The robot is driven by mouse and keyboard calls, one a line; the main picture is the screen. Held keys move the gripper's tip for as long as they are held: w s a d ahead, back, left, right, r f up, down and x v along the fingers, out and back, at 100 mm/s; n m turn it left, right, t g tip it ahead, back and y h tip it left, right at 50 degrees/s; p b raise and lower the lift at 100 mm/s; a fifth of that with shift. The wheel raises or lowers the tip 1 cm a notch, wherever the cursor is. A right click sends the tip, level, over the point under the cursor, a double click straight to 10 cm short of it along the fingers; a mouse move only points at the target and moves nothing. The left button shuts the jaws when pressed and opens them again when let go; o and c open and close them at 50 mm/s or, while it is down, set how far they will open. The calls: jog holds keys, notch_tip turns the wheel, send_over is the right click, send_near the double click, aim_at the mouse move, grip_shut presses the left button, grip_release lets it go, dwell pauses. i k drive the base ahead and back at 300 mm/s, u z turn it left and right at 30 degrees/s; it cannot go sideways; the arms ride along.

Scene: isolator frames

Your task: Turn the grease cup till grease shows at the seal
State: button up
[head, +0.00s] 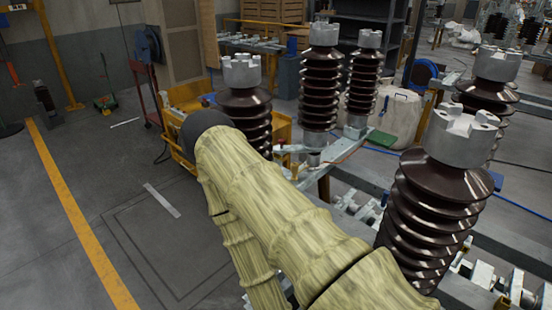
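My arm in its pale yellow sleeve crosses the middle of the head view, and my gripper is not visible. A small brass-coloured fitting (281,145) stands at the left end of a grey isolator frame (335,150). It may be a grease cup, but it is too small to tell. Another brass-coloured piece (502,306) shows at the bottom right edge, also unclear. No grease or seal can be made out. My arm hides part of the nearest frame.
Brown ribbed insulators with grey caps stand close on the right (440,215), behind my arm (243,105) and further back (320,90). A yellow cart (180,145) is behind my arm.

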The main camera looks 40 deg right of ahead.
aim_at(294, 167)
jog(key=u, duration=1.45)
jog(key=i, duration=1.5)
jog(key=z, duration=3.6)
jog(key=i, duration=1)
jog(key=z, duration=0.05)
jog(key=k, duration=1)
jog(key=u, duration=0.05)
